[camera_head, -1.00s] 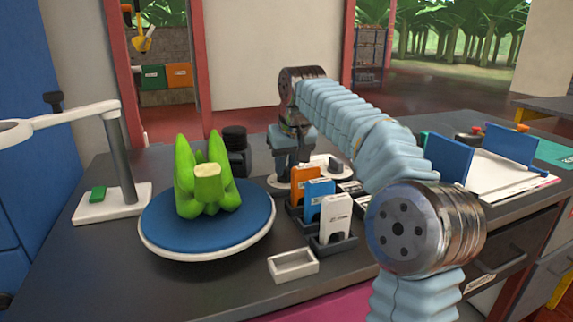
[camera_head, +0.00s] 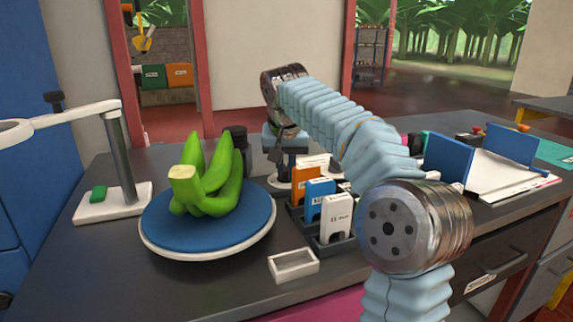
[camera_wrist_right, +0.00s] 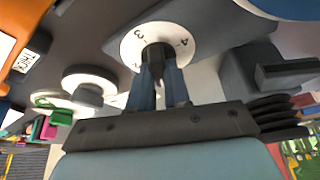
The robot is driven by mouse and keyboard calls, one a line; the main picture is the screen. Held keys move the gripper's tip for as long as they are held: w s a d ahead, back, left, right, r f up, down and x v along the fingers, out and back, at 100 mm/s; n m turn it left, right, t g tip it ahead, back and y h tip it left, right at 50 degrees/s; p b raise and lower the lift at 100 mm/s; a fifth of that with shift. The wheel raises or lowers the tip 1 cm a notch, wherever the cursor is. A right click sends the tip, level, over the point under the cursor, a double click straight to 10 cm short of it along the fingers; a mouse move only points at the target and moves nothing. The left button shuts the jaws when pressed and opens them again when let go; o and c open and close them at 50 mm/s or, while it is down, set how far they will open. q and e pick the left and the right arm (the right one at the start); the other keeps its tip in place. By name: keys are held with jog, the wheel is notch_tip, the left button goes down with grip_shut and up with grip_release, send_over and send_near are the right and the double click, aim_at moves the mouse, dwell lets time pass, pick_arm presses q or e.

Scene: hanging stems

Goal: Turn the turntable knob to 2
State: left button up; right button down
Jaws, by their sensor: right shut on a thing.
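The turntable (camera_head: 160,238) has a blue top and white rim and stands at the left of the desk. A bunch of green bananas (camera_head: 212,180) sits upright on it. The knob's white dial (camera_head: 278,184) is behind the card holders in the head view, partly hidden by my right gripper (camera_head: 286,168). The knob's pointer setting cannot be made out. My left gripper is not in view.
Orange, blue and white cards (camera_head: 336,216) stand in dark holders just in front of my right gripper. A small white tray (camera_head: 293,266) lies at the front edge. A white magnifier stand (camera_head: 112,204) is at the left, a dark jar (camera_head: 236,140) behind the turntable.

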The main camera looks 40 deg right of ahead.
jog(key=m+g, duration=0.1)
jog(key=m, duration=0.2)
jog(key=m+g+h, duration=0.1)
jog(key=m, duration=0.2)
jog(key=shift+w+a+h, duration=0.1)
jog(key=shift+w+h, duration=0.05)
jog(key=shift+h, duration=0.15)
jog(key=m+g, duration=0.1)
jog(key=m, duration=0.2)
jog(key=m+g, duration=0.1)
jog(key=m, duration=0.1)
jog(key=shift+w+m, duration=0.15)
jog(key=shift+m, duration=0.25)
jog(key=c, duration=1.1)
grip_release()
